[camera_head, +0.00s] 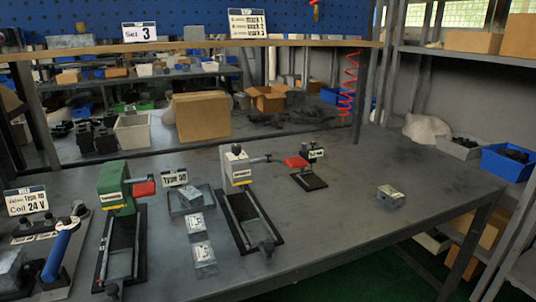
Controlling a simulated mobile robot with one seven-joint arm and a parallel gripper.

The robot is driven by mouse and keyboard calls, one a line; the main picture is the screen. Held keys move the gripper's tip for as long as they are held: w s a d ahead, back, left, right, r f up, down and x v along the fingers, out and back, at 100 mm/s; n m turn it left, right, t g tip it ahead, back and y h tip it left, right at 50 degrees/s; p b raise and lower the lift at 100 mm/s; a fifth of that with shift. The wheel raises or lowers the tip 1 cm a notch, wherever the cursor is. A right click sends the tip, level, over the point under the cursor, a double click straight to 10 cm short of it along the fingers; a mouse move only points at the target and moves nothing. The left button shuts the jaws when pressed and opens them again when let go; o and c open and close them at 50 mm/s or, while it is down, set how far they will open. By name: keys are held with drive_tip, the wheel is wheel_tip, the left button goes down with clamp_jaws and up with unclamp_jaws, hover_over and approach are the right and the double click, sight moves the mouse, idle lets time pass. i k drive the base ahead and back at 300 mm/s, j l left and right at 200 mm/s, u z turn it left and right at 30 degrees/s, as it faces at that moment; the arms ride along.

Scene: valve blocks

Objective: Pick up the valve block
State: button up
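A small grey metal block with a white label, which looks like a valve block (390,197), lies alone on the right part of the workbench. Similar labelled grey blocks are in the middle: one block (196,225) and, just in front of it, another block (203,256). Behind them is a shallow tray (178,210) with grey contents, next to a "Type 80" sign. The picture does not show which block is meant. My gripper is not in view.
A green-topped fixture (115,190), a white-topped fixture (238,170) and a small fixture with a red part (297,162) stand on the grey workbench (335,225). A blue-handled device (62,248) is at lower left. The bench around the right block is clear.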

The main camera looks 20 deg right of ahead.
sight(394, 199)
drive_tip(key=z, duration=1.35)
drive_tip(key=j, duration=0.1)
